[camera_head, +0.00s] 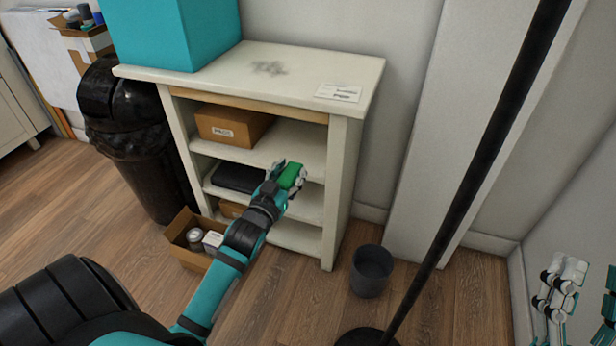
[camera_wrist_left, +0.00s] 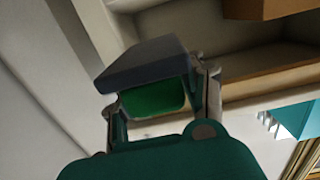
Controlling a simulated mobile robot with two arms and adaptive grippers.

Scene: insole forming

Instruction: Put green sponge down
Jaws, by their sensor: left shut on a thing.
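The green sponge (camera_head: 292,175) is between the fingers of my left gripper (camera_head: 288,179), which is shut on it. In the head view they are in front of the open white shelf unit (camera_head: 341,190), at the height of its middle shelves. In the left wrist view the sponge's green face (camera_wrist_left: 153,98) shows between the fingers, below a dark grey slab-like part (camera_wrist_left: 146,64). I cannot tell whether the sponge touches a shelf. White and teal parts that look like my right gripper (camera_head: 562,288) show at the lower right; their opening is unclear.
A cardboard box (camera_head: 232,125) and a dark flat item (camera_head: 238,178) are on the shelves. A teal box (camera_head: 170,30) stands on top. An open carton (camera_head: 190,258), grey bin (camera_head: 371,272), black trash bin (camera_head: 125,130) and black pole (camera_head: 470,180) surround the unit.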

